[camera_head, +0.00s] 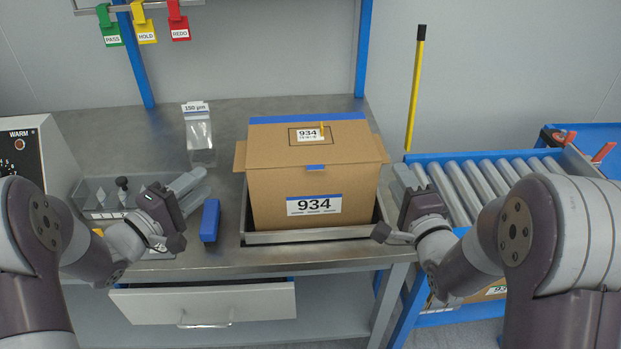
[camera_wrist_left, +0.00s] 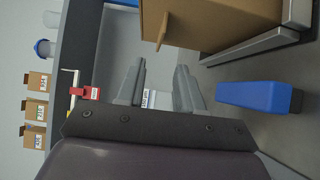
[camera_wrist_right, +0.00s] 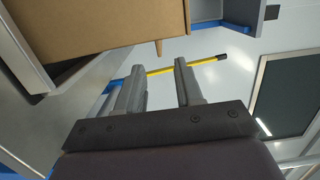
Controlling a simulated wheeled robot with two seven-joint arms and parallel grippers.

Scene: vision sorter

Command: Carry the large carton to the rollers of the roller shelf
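The large carton (camera_head: 270,195), brown with blue tape and a 934 label, sits upright in a shallow metal tray (camera_head: 300,236) on the workbench. Its side shows in the left wrist view (camera_wrist_left: 225,22) and in the right wrist view (camera_wrist_right: 100,20). My left gripper (camera_head: 194,188) is left of the carton, apart from it, with its fingers spread and empty. My right gripper (camera_head: 402,180) is just right of the carton, its fingers spread and empty in the right wrist view (camera_wrist_right: 158,85). The roller shelf (camera_head: 480,184) with grey rollers and a blue frame stands to the right of the bench.
A blue block-like object (camera_head: 210,221) lies between my left gripper and the carton. A clear bin (camera_head: 100,196) and a white WARM device (camera_head: 38,150) are at the left. A clear bag stand (camera_head: 198,132) is behind. A yellow pole (camera_head: 415,95) stands behind the rollers.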

